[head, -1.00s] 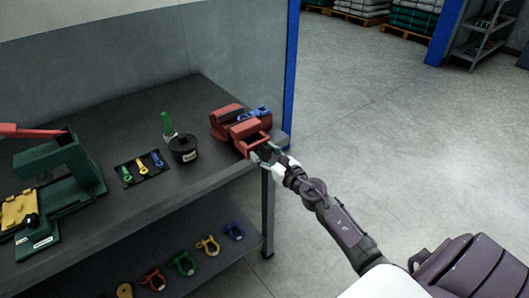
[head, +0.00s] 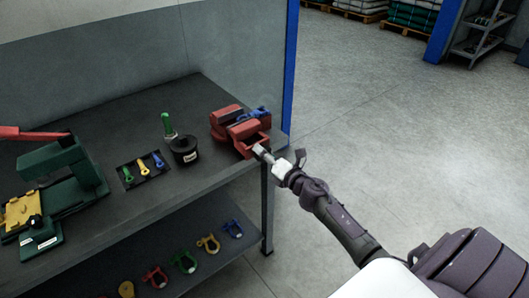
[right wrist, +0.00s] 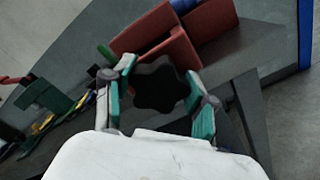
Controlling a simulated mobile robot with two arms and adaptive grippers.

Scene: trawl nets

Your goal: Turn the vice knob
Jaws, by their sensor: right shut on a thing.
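The red vice (head: 238,130) sits on the right end of the dark workbench, with a blue item (head: 254,114) at its jaws. In the right wrist view the red vice body (right wrist: 160,38) is behind the black lobed vice knob (right wrist: 160,86). My right gripper (head: 259,151) is at the front of the vice. In the right wrist view its teal-padded fingers (right wrist: 160,95) stand on either side of the knob, shut on it. In the head view the gripper hides most of the knob. My left gripper is not in view.
Left on the bench are a black pot (head: 184,149), a green-handled tool (head: 167,124), a mat of small coloured pieces (head: 143,168) and a green press (head: 62,175). Coloured shackles (head: 183,262) lie on the lower shelf. A blue post (head: 290,70) stands behind the vice.

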